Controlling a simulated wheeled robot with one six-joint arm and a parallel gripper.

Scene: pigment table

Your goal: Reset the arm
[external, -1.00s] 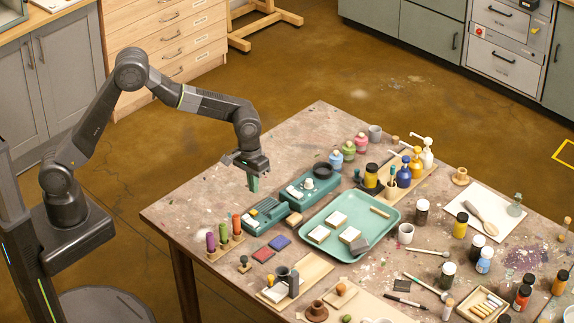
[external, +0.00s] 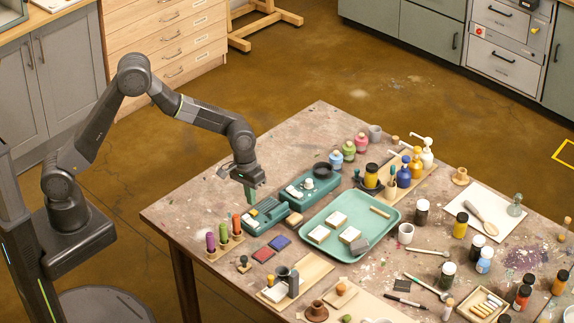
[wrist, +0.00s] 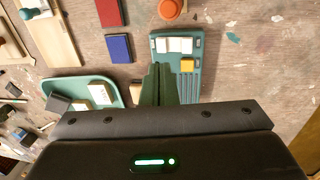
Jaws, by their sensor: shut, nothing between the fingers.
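My gripper (external: 252,194) has green fingers and hangs above the table, close over the teal tray with slots and small blocks (external: 267,216). In the wrist view the fingers (wrist: 160,72) are shut together with nothing between them. I cannot tell from these views whether the fingertips touch the tray.
A second teal box (external: 309,191) and a green tray with pale blocks (external: 366,212) lie to the right. A rack of coloured tools (external: 224,246) stands to the left. Red (external: 263,254) and blue (external: 280,242) pads lie in front. Bottles crowd the table's right side.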

